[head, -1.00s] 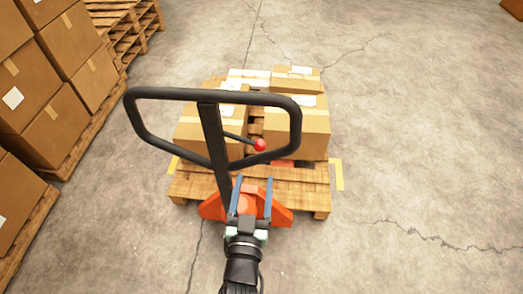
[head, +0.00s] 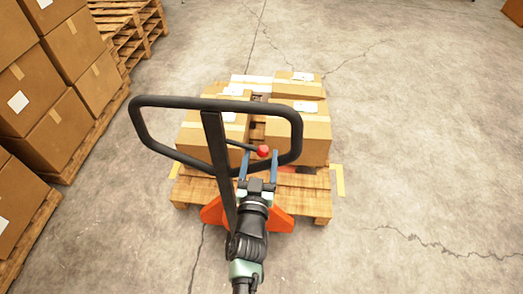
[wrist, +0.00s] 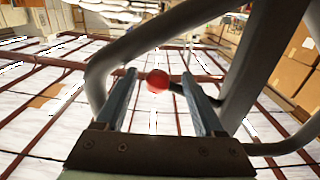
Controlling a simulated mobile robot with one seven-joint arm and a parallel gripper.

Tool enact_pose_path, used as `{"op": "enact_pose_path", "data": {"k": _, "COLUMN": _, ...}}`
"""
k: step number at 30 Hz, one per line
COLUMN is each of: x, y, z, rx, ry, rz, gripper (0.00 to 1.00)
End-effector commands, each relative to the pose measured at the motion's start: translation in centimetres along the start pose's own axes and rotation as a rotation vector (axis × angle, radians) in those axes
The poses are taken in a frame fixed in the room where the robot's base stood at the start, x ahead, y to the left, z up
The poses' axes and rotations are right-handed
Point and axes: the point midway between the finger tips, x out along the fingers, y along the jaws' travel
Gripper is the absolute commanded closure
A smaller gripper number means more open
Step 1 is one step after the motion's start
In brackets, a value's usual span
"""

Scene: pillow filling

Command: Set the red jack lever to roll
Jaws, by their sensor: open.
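The red lever knob (head: 263,151) sits at the end of a short dark lever (head: 238,145) inside the black loop handle (head: 297,125) of the pallet jack. My gripper (head: 258,157) is open, with its two blue fingers pointing up toward the knob. In the wrist view the red knob (wrist: 158,81) lies between the tips of the open fingers (wrist: 161,84), and I cannot tell its exact depth. It does not appear gripped. The jack's orange body (head: 281,221) is partly hidden by my arm.
A wooden pallet (head: 310,200) with several cardboard boxes (head: 312,140) stands beyond the handle. Stacked boxes (head: 60,130) on pallets line the left side. The concrete floor (head: 430,180) on the right is clear. The handle frame (wrist: 105,70) runs close around my fingers.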

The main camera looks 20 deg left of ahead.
Motion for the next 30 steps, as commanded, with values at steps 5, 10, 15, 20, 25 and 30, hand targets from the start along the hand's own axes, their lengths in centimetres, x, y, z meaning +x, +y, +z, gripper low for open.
{"op": "enact_pose_path", "data": {"k": 5, "x": 1.3, "y": 0.0, "z": -0.1, "rx": 0.001, "ry": 0.003, "rz": 0.0, "gripper": 0.3}}
{"op": "enact_pose_path", "data": {"k": 10, "x": 1.8, "y": 0.0, "z": -0.2, "rx": 0.001, "ry": 0.003, "rz": 0.001, "gripper": 0.3}}
{"op": "enact_pose_path", "data": {"k": 15, "x": 1.9, "y": 0.0, "z": -0.2, "rx": 0.001, "ry": 0.004, "rz": 0.001, "gripper": 0.3}}
{"op": "enact_pose_path", "data": {"k": 20, "x": 1.9, "y": 0.0, "z": -0.2, "rx": 0.001, "ry": 0.004, "rz": 0.001, "gripper": 0.33}}
{"op": "enact_pose_path", "data": {"k": 25, "x": 1.8, "y": 0.1, "z": -0.2, "rx": 0.001, "ry": 0.004, "rz": 0.002, "gripper": 0.64}}
{"op": "enact_pose_path", "data": {"k": 30, "x": 1.8, "y": 0.0, "z": -0.2, "rx": 0.001, "ry": 0.005, "rz": 0.001, "gripper": 0.94}}
